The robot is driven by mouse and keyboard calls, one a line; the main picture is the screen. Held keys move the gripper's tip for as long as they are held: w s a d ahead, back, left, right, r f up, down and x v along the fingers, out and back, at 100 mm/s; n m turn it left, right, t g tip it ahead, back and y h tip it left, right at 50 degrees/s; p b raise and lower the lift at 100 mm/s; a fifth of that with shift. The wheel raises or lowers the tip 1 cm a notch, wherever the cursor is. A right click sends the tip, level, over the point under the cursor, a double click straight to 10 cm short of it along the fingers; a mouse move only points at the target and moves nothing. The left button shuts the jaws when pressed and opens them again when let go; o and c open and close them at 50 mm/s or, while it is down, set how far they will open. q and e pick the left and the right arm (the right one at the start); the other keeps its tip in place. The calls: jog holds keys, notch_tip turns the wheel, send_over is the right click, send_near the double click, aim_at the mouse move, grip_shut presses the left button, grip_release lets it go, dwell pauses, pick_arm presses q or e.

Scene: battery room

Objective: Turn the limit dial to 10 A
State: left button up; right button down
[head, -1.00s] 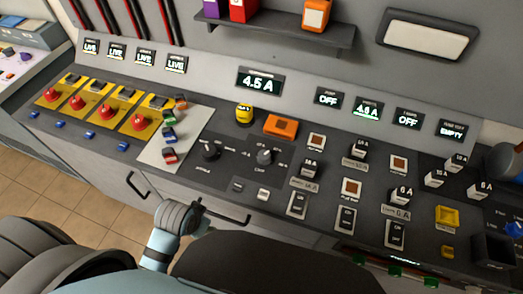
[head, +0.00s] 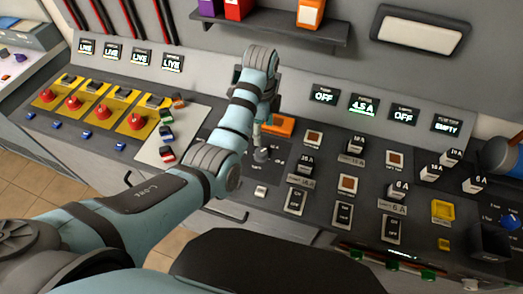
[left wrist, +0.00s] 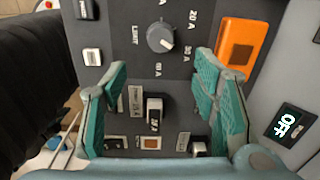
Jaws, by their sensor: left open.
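The limit dial (left wrist: 160,38) is a round grey knob on the dark panel, marked LIMIT, with 20 A and 30 A legible around it. Its white pointer line slants toward the lower right in the left wrist view; the lowest label is hard to read. The dial also shows in the head view (head: 262,155), just below my left gripper (head: 258,128). In the left wrist view my left gripper (left wrist: 161,65) is open and empty, its green-padded fingers wide apart. The dial is beyond the fingertips, apart from them. My right gripper is not in view.
An orange block (left wrist: 239,47) is close to the right finger. Several breaker switches (left wrist: 154,110) lie below the dial. Red knobs on yellow plates (head: 103,112) are at the left. A shelf (head: 275,28) with boxes hangs above. My arm hides the large display.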

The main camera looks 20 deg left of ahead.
aim_at(261, 152)
pick_arm(q)
notch_tip(261, 152, down, 12)
jog(key=b, duration=0.2)
jog(key=shift+w+a+b, duration=0.1)
jog(key=shift+w+b, duration=0.05)
jog(key=shift+b, duration=0.2)
jog(key=shift+c, duration=0.6)
jog(key=c, duration=1)
jog(key=shift+c, duration=0.2)
